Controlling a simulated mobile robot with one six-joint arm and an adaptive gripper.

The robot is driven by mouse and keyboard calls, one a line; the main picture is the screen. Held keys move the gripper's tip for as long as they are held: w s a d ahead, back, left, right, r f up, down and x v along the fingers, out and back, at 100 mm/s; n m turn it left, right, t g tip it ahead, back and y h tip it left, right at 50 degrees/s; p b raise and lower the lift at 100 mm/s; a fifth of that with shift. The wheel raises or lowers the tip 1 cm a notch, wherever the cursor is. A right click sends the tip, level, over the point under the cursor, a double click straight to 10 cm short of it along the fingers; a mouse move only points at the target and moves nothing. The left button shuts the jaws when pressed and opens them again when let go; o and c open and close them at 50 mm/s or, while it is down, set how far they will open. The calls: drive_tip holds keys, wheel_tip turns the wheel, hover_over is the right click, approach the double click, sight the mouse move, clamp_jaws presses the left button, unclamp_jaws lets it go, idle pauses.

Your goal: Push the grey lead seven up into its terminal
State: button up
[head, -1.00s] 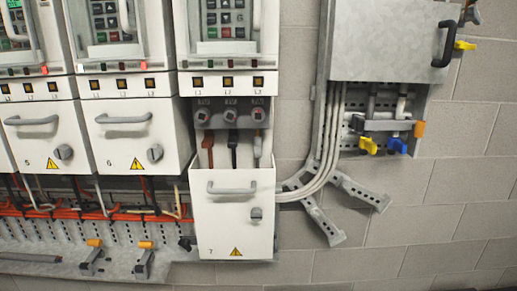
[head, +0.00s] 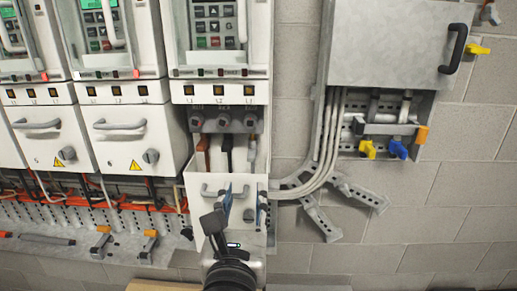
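The grey lead (head: 252,148) hangs at the right of three leads in the open bay of drive seven, beside a black lead (head: 226,150) and a brown lead (head: 203,150). Above it is the right-hand terminal (head: 249,122) in a dark block. The grey lead's top is close under it; I cannot tell if they touch. Its lower part is hidden behind the white front cover (head: 216,178). My gripper (head: 244,208) is in front of this cover, below the lead. Its blue-padded fingers look spread apart, with nothing seen held between them.
Pale cables (head: 312,180) curve from the bay's right side up beside a grey wall box (head: 390,45). Yellow and blue handles (head: 398,149) sit below that box. Closed drive fronts (head: 130,140) stand to the left. A perforated rail (head: 50,220) with orange wires runs below them.

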sight(251, 159)
drive_tip(key=w, duration=0.5)
drive_tip(key=w+b, duration=0.1)
drive_tip(key=w, duration=0.5)
drive_tip(key=w+b, duration=0.1)
drive_tip(key=w, duration=0.5)
drive_tip(key=shift+d, duration=0.35)
drive_tip(key=shift+s, duration=0.1)
drive_tip(key=shift+c, duration=0.5)
clamp_jaws()
